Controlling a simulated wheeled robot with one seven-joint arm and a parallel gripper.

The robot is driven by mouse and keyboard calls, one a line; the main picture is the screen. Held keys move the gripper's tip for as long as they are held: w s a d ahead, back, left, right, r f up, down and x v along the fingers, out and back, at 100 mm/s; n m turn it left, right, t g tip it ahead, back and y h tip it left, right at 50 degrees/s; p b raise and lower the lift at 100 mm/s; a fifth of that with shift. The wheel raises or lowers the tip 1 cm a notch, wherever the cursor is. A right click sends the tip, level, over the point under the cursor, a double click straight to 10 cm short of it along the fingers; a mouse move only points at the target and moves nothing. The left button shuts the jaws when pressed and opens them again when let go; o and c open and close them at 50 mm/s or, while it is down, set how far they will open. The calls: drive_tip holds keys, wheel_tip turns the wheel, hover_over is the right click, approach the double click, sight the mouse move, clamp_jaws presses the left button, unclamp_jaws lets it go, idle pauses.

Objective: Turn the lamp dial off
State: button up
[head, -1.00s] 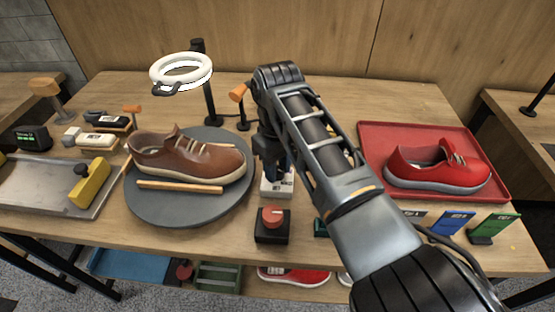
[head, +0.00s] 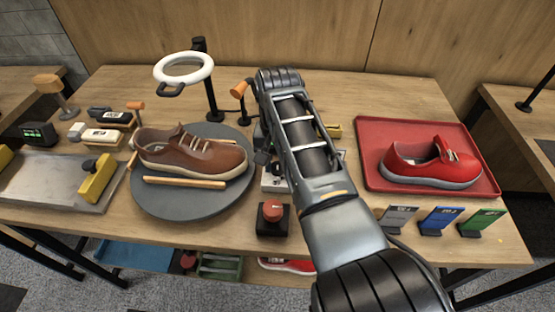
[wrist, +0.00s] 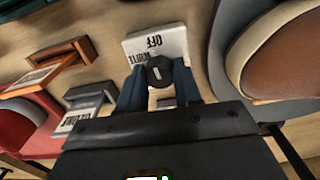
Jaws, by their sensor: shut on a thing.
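The lamp dial (wrist: 158,70) is a small dark knob with a pale mark. It stands on a white control box (wrist: 160,44) with the words OFF and WHITE, upside down in the wrist view. My gripper (wrist: 159,86) has its two blue fingers shut on the dial, one on each side. In the head view my arm hides the dial and most of the fingers, and only part of the white box (head: 272,183) shows. The white ring lamp (head: 183,69) stands on a dark post behind the brown shoe. I cannot tell surely whether it is lit.
The brown shoe (head: 192,154) sits on a grey round turntable (head: 200,206) left of the box. A red button (head: 273,211) stands in front. A red tray (head: 372,140) with a red shoe (head: 430,163) and small label stands (head: 440,219) are on the right.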

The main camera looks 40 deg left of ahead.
sight(277, 165)
drive_tip(key=shift+r+m, duration=0.1)
drive_tip(key=shift+m, duration=0.5)
drive_tip(key=shift+w, duration=0.1)
drive_tip(key=o, duration=1)
drive_tip(key=shift+o, duration=0.2)
drive_tip(key=shift+r+b, duration=0.3)
drive_tip(key=shift+r, duration=3.55)
drive_tip(key=shift+f, duration=0.1)
